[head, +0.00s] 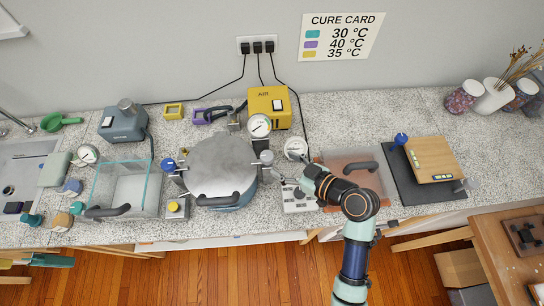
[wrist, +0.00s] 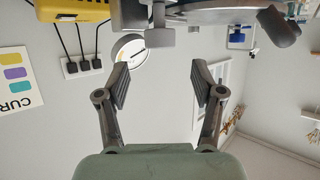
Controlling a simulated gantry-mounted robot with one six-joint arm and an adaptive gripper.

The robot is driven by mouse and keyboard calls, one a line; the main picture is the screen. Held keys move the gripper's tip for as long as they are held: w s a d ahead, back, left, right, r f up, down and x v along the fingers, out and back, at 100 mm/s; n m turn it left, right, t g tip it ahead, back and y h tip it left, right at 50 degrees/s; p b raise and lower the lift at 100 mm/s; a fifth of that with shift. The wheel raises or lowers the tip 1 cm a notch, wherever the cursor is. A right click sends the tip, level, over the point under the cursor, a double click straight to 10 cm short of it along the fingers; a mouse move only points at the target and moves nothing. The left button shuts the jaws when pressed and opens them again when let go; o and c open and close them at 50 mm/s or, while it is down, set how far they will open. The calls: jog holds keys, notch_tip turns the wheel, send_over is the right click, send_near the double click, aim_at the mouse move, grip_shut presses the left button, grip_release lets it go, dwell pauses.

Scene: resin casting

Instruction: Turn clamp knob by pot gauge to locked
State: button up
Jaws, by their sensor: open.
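The pressure pot (head: 222,170) stands in the middle of the counter with its grey lid on. The pot gauge (head: 259,126) is a round white dial at its back right. A grey clamp knob (head: 266,158) sits at the pot's right edge, just below that gauge. In the wrist view a grey block-shaped piece (wrist: 160,38), probably this knob, lies ahead between the fingers, apart from them. My gripper (head: 289,182) is open and empty, to the right of the pot. Both fingers also show in the wrist view (wrist: 161,68).
Another white dial (head: 295,148) stands close behind my gripper. A white switch panel (head: 299,198) lies below it. A yellow air box (head: 268,107) is behind the pot, a clear tank (head: 125,190) to the left. A dark mat (head: 402,178) lies at right.

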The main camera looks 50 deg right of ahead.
jog(key=v, duration=0.4)
jog(key=shift+r, duration=0.1)
dwell(0.4)
jog(key=w+a+r+n+g, duration=0.1)
jog(key=w+a+r, duration=0.1)
jog(key=w+a, duration=0.3)
jog(key=w+a+r+g, duration=0.1)
jog(key=w+a, duration=0.2)
jog(key=a, duration=0.4)
jog(key=w+a+r+t, duration=0.1)
jog(key=a+r, duration=0.3)
jog(key=a, duration=0.4)
jog(key=a+r, duration=0.4)
jog(key=a, duration=0.3)
notch_tip(320, 180, up, 20)
jog(key=m+p, duration=0.1)
jog(key=p, duration=1.8)
jog(key=shift+a, duration=0.35)
